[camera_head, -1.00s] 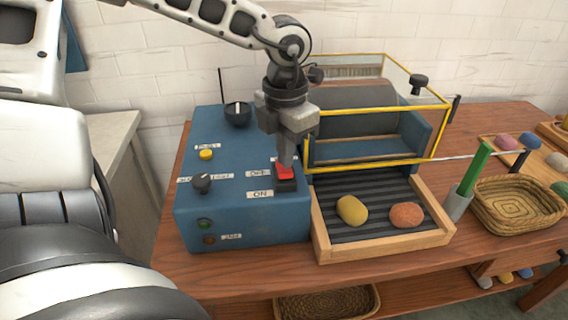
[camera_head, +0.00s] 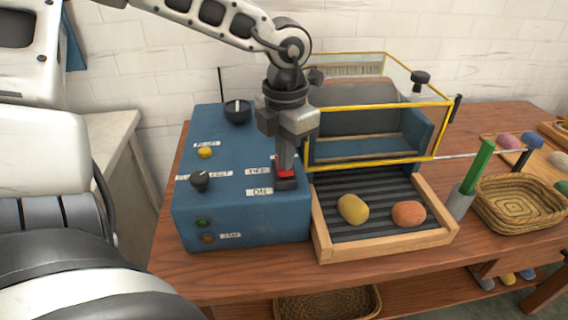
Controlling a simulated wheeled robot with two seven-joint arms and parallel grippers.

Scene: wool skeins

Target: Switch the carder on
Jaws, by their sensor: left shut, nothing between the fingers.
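The blue carder control box (camera_head: 225,205) stands at the left end of the wooden table. Its red rocker switch (camera_head: 286,172) sits on the right part of the top, beside an upper label that seems to read OFF and a lower ON label (camera_head: 260,192). My left gripper (camera_head: 286,178) points down with its fingers shut and empty. Its tips are at the switch and hide part of the red rocker; I cannot tell whether they press it. A dark green lamp (camera_head: 203,223) and a brownish one are on the box front. My right gripper is not in view.
A yellow-framed guard (camera_head: 376,107) encloses the carder drum right of my gripper. A wooden-edged feed tray (camera_head: 384,246) holds a yellow and an orange wool ball. A yellow button (camera_head: 205,152) and black knobs are on the box. A woven basket (camera_head: 515,227) stands at right.

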